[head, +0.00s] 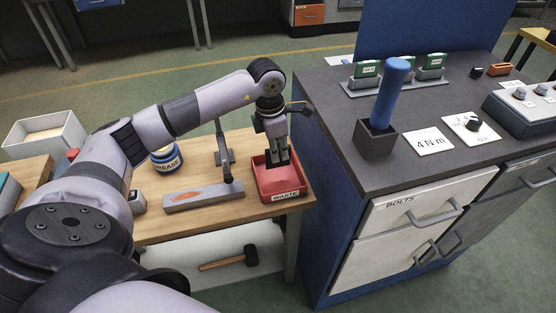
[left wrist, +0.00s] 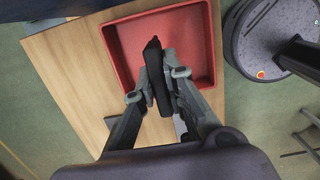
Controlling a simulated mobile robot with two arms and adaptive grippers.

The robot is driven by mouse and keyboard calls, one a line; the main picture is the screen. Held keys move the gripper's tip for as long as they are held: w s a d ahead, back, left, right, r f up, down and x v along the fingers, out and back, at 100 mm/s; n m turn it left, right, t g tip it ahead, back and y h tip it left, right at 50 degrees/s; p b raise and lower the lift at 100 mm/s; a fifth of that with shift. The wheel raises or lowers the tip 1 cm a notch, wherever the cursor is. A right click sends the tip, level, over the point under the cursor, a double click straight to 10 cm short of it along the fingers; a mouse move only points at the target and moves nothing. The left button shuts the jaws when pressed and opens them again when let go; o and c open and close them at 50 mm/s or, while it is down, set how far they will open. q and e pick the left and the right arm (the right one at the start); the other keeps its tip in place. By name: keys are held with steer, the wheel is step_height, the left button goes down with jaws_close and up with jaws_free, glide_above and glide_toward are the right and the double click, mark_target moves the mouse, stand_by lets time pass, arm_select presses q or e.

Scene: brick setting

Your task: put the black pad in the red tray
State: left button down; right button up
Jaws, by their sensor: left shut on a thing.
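The red tray (head: 297,181), labelled WASTE, stands at the right end of the wooden bench. It also shows in the left wrist view (left wrist: 208,40). My left gripper (head: 278,162) points down over the tray. In the left wrist view my left gripper (left wrist: 157,80) is shut on the black pad (left wrist: 153,60), with a finger on each side of it. The pad is over the tray; I cannot tell whether it touches the tray floor. My right gripper is not in view.
A grease tin (head: 166,160) sits further left. A dark-topped cabinet (head: 349,176) rises close on the right. A mallet (head: 230,260) lies on the lower shelf.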

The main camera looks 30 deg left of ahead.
arm_select(q)
steer(key=shift+f, duration=0.6)
step_height(320, 180, down, 3)
steer(key=shift+f+p, duration=0.2)
steer(key=shift+p, duration=0.15)
steer(key=shift+f, duration=0.25)
steer(key=c, duration=1.7)
jaws_free()
steer(key=shift+o, duration=0.2)
